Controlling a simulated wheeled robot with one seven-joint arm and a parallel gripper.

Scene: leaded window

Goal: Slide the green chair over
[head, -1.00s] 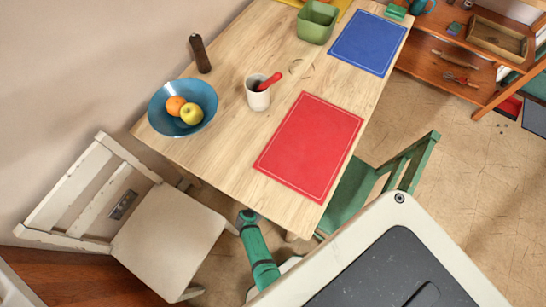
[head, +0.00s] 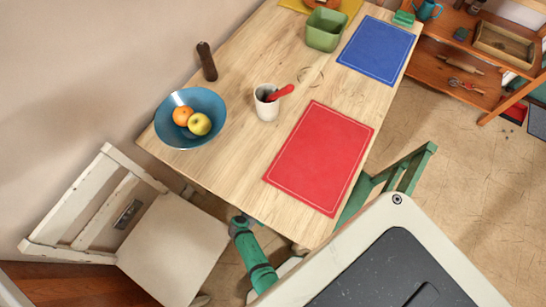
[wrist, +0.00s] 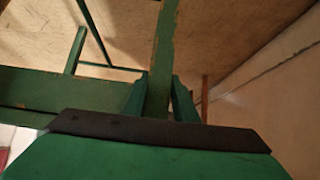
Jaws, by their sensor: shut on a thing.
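The green chair (head: 408,168) stands at the table's right side in the head view, its slatted back outward and its seat mostly hidden under the table. In the wrist view, my gripper (wrist: 159,84) is shut on a worn green bar of the chair (wrist: 162,45), one finger on each side. Other green rails of the chair show at the left of that view. In the head view, my gripper is hidden under the table.
The wooden table (head: 235,135) holds a fruit bowl (head: 165,131), a white cup (head: 266,108), a red mat (head: 318,158) and a blue mat (head: 376,50). A cream chair (head: 170,245) stands at lower left. An orange shelf (head: 428,58) stands at upper right. Floor right of the green chair is clear.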

